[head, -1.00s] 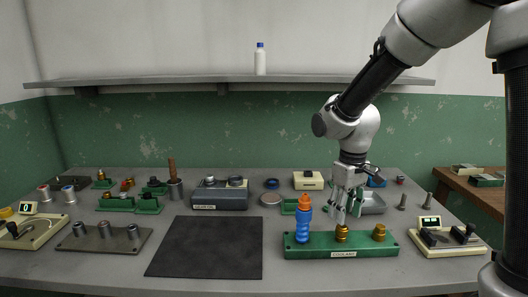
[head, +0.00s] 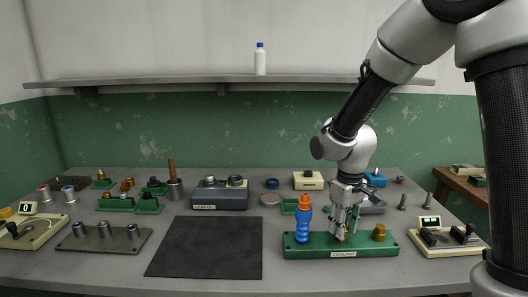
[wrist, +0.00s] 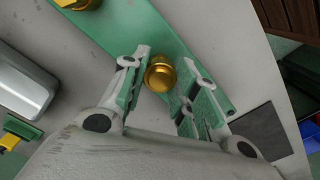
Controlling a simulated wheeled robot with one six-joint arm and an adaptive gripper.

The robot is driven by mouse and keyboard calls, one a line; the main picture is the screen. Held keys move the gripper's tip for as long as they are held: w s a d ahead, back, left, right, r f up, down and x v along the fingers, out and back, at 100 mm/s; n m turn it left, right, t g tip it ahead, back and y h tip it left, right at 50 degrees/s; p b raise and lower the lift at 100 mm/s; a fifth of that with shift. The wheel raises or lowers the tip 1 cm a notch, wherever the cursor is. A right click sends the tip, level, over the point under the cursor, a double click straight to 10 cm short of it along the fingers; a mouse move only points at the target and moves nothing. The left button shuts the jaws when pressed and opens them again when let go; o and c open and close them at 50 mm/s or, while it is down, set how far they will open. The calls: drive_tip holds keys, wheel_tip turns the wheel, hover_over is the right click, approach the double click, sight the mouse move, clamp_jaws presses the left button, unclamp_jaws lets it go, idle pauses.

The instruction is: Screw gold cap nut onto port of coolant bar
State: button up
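The green coolant bar (head: 315,250) lies near the table's front, with a gold piece (head: 379,232) standing towards its right end. A second gold piece (head: 341,236) stands near its middle, partly hidden by my gripper (head: 346,233). In the wrist view, a round gold top (wrist: 160,75) sits between the two fingers of my gripper (wrist: 168,88). The fingers are apart on either side of it, with a small gap at the right finger. Another gold piece (wrist: 78,4) is cut off at the top edge. I cannot tell nut from port under the gold top.
A blue bottle with an orange cap (head: 303,222) stands close left of my gripper, at the bar. A cream device (head: 446,240) stands to the right. The dark mat (head: 205,247) to the left is bare.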

drive_tip(key=m, duration=0.5)
drive_tip(key=shift+c, duration=0.3)
drive_tip(key=shift+m, duration=0.4)
drive_tip(key=m, duration=0.4)
drive_tip(key=shift+m, duration=1.1)
drive_tip(key=m, duration=0.3)
